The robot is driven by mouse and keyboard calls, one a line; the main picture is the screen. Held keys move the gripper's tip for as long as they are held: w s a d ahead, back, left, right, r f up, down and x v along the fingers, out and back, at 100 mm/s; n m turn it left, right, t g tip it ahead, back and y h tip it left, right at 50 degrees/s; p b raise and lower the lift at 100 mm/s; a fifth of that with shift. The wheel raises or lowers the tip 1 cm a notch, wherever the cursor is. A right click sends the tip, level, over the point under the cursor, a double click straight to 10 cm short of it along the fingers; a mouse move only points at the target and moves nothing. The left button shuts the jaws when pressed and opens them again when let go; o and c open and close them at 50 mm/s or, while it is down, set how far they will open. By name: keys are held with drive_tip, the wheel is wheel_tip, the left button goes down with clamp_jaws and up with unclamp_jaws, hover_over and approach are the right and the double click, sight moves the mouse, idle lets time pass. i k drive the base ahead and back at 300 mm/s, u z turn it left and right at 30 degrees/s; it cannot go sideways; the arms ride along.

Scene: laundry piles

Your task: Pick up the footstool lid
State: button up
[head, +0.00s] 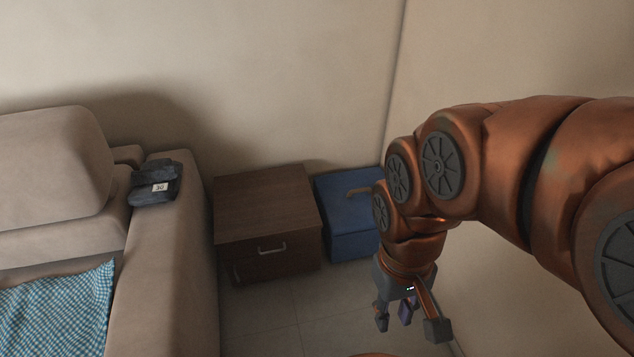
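A blue box-like footstool stands on the floor against the back wall, and its flat blue lid (343,187) is on top. A small tan strip, perhaps a handle, shows on the lid. My arm hides the right part of the footstool. My gripper (410,325) hangs in front and to the right of the footstool, pointing down. Its fingers are spread apart. A small purplish piece shows between them; I cannot tell whether it is part of the gripper. The gripper is apart from the lid.
A dark brown cabinet (265,205) with a metal handle stands left of the footstool. A beige sofa (165,270) with a dark folded item (154,182) on its armrest and a blue checked cloth (60,312) is farther left. Tiled floor (300,320) is clear in front.

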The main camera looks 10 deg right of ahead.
sight(346, 196)
drive_tip(key=u, duration=0.1)
drive_tip(key=i, duration=1.8)
drive_tip(key=z, duration=0.4)
